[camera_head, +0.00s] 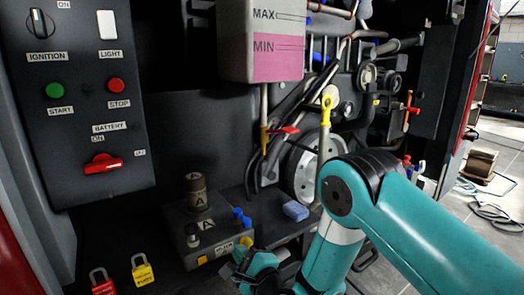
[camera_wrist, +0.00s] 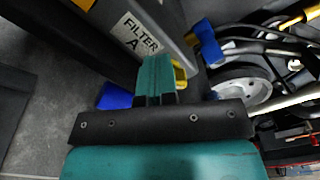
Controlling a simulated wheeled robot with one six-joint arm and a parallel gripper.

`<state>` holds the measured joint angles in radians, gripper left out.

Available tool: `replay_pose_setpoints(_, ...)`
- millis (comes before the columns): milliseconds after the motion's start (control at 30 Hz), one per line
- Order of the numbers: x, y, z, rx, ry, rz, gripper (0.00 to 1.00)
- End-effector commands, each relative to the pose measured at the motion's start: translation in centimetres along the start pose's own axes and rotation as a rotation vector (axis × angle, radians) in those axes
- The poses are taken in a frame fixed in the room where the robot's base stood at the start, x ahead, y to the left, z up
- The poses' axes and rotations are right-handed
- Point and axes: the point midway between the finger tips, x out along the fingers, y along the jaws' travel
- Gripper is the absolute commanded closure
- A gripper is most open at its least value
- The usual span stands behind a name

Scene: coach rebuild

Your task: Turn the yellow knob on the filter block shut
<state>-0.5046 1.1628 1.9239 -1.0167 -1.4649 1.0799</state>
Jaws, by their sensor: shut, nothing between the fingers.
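The filter block (camera_head: 180,222) is a dark box low in the bay, with a dark cylinder marked A (camera_head: 196,196) on top. In the wrist view its face carries a FILTER A label (camera_wrist: 137,37). The yellow knob (camera_head: 246,241) sits at the block's right front. In the wrist view the yellow knob (camera_wrist: 180,76) shows just right of my fingers and is partly hidden by them. My gripper (camera_head: 247,258) is shut and empty, close to the knob. In the wrist view my gripper (camera_wrist: 155,62) overlaps the block's lower edge; I cannot tell whether it touches the knob.
Blue caps (camera_head: 240,217) stand by the block, and a blue sponge-like piece (camera_head: 295,211) lies to the right. Red (camera_head: 102,284) and yellow (camera_head: 143,272) padlocks are at lower left. A switch panel (camera_head: 80,140) is at left. A pulley (camera_head: 303,172) and hoses crowd the right.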

Motion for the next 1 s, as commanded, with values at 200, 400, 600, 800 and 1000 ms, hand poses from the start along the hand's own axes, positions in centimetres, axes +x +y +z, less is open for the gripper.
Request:
replay_pose_setpoints(200,0.01,0.45,-0.15,0.0,0.0,0.0,1.0)
replay_pose_setpoints(400,0.01,0.44,-0.15,0.0,0.0,-0.001,1.0)
replay_pose_setpoints(600,0.01,0.42,-0.13,0.0,0.0,-0.001,1.0)
replay_pose_setpoints(800,0.01,0.37,0.24,0.0,-0.001,0.0,1.0)
replay_pose_setpoints(1000,0.01,0.57,0.63,0.0,0.0,-0.001,1.0)
